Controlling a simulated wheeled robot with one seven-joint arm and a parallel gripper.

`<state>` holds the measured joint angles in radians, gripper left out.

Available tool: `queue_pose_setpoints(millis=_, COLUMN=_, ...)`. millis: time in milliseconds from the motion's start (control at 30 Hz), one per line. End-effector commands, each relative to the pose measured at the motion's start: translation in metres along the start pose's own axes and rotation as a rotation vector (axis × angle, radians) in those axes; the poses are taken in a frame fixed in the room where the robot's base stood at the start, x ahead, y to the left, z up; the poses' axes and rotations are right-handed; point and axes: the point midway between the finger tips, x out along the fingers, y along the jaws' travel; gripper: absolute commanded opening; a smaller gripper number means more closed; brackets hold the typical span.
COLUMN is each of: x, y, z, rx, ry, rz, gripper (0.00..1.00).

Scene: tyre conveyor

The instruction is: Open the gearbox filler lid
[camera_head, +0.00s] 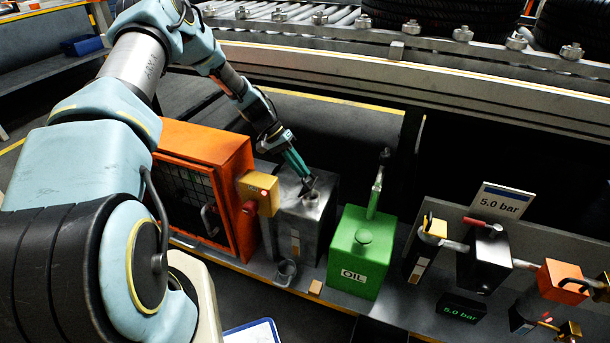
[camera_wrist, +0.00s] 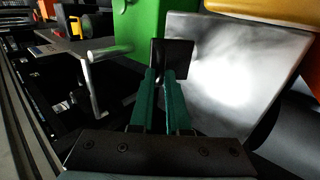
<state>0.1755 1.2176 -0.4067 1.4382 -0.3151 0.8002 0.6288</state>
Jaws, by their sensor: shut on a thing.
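The gearbox (camera_head: 290,225) is a grey metal box between the orange cabinet and the green oil can. Its pale side fills the right of the wrist view (camera_wrist: 235,75). A short round filler neck (camera_head: 312,198) stands on its top. The small dark filler lid (camera_head: 308,187) is tilted up at the neck. In the wrist view the lid is a dark square plate (camera_wrist: 172,57) at my fingertips. My gripper (camera_head: 304,178) comes down from the upper left with its green fingers shut on the lid. The fingers (camera_wrist: 161,80) hide part of the lid's lower edge.
The green oil can (camera_head: 358,250) with its upright spout stands close right of the gearbox. The orange cabinet (camera_head: 205,150) and a yellow box with a red button (camera_head: 258,194) adjoin it on the left. Valves and pipes (camera_head: 485,255) stand farther right. A roller conveyor (camera_head: 400,55) runs behind.

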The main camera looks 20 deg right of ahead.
Motion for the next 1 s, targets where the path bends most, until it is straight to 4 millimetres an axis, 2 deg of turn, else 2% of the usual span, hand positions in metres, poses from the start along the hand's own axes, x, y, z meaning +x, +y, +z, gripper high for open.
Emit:
queue_pose_setpoints(millis=267, x=-0.0021, y=-0.0060, z=0.0003, rx=-0.001, ry=-0.001, rz=0.069, gripper=0.00)
queue_pose_setpoints(millis=700, x=-0.0026, y=-0.0066, z=0.0009, rx=-0.001, ry=-0.003, rz=0.076, gripper=0.00)
queue_pose_setpoints(millis=733, x=-0.0026, y=-0.0067, z=0.0009, rx=-0.001, ry=-0.003, rz=0.076, gripper=0.17)
queue_pose_setpoints(millis=1000, x=-0.0028, y=-0.0063, z=0.0006, rx=-0.001, ry=-0.002, rz=0.076, gripper=0.45)
